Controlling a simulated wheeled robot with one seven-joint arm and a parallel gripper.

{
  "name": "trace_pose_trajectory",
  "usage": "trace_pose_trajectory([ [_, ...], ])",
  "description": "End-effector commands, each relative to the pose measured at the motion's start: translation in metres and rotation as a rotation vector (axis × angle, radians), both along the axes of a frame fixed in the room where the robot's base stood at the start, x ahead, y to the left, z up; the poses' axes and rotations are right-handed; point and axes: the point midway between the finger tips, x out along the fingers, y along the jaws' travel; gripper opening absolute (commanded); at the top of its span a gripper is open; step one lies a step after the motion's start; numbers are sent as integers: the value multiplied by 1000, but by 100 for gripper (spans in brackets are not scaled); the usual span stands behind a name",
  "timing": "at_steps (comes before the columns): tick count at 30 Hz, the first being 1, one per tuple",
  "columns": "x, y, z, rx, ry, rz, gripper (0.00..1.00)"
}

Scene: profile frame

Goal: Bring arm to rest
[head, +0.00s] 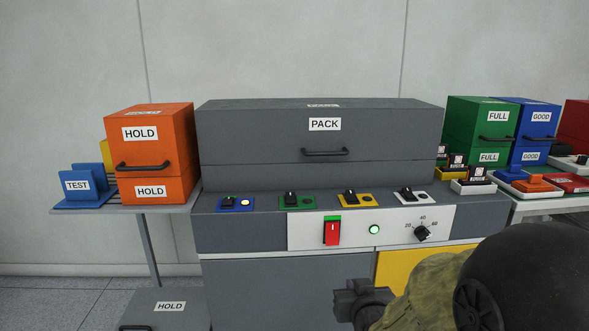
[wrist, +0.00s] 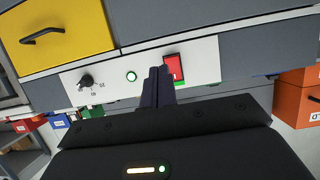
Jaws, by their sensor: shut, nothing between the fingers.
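My gripper (head: 362,303) is in front of the grey PACK machine (head: 232,152), low and right of centre in the head view. In the wrist view my gripper (wrist: 158,82) has its fingers together and nothing between them. The fingers appear in front of the machine's white control panel (wrist: 205,58). The panel carries a red rocker switch (head: 332,231), a lit green lamp (head: 374,229) and a black dial (head: 422,233). My arm fills the lower right of the head view.
An orange HOLD box (head: 185,150) and blue TEST holder (head: 84,187) stand on the left table. Green (head: 472,125) and blue (head: 520,120) boxes stand on the right. A grey HOLD box (head: 165,309) sits low at left. A yellow panel (head: 400,266) is below the controls.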

Motion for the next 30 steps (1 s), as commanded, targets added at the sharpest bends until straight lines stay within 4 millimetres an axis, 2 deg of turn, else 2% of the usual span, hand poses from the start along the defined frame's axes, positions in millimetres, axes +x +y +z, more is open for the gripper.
trace_pose_trajectory([
  [5, -29, -7, -21, -8, 257, -11, 0],
  [9, -59, -11, -37, -13, 461, -19, 0],
  [17, -118, -16, -49, -18, 781, -27, 0],
  [23, -158, -19, -48, -21, 970, -30, 0],
  [24, -161, -19, -41, -21, 988, -31, 0],
  [30, -160, -18, -6, -21, 981, -30, 0],
])
